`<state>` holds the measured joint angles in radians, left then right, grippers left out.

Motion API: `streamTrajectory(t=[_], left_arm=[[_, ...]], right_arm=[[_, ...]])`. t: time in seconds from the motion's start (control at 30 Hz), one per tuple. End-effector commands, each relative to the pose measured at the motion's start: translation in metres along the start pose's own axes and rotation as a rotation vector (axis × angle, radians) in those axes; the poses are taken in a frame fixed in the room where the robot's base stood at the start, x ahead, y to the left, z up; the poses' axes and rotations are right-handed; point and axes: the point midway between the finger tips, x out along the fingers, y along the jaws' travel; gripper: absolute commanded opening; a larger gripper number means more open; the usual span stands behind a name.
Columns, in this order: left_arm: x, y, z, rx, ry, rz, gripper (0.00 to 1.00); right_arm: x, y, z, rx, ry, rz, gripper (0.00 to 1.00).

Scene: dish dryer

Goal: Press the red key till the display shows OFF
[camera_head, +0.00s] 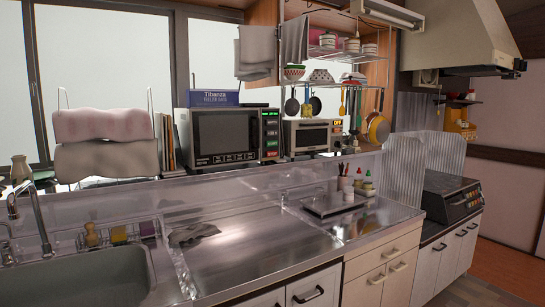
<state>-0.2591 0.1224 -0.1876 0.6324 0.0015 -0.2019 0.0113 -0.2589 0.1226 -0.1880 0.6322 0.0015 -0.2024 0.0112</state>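Neither of my grippers shows in the head view. A white countertop oven (307,136) stands on the back ledge. Its small display (338,123) at the upper right has orange characters that look like OFF. A larger dark microwave (222,139) stands to its left, with green lit fields on its control panel (270,134). A dark low appliance (452,198) with a sloped key panel (466,194) sits on the right counter; its keys are too small to read. I cannot make out for certain which key is the red one.
A steel counter (265,250) runs across the front, with a grey cloth (194,233) on it and a sink (80,280) at left. A tray (333,205) and several bottles stand at right. Utensils hang above the white oven. The counter's middle is clear.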

Motion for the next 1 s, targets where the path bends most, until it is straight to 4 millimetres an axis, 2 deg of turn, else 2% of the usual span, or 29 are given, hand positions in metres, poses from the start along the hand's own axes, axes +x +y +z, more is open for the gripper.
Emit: streamTrajectory(t=[0.07, 0.43, 1.0], left_arm=[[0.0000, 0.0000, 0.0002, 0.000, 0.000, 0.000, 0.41], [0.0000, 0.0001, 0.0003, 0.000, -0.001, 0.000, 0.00], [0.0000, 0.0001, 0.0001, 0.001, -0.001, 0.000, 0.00]], right_arm=[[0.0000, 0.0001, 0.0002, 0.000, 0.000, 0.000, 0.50], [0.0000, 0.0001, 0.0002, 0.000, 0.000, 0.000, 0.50], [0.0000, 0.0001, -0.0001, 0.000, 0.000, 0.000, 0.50]])
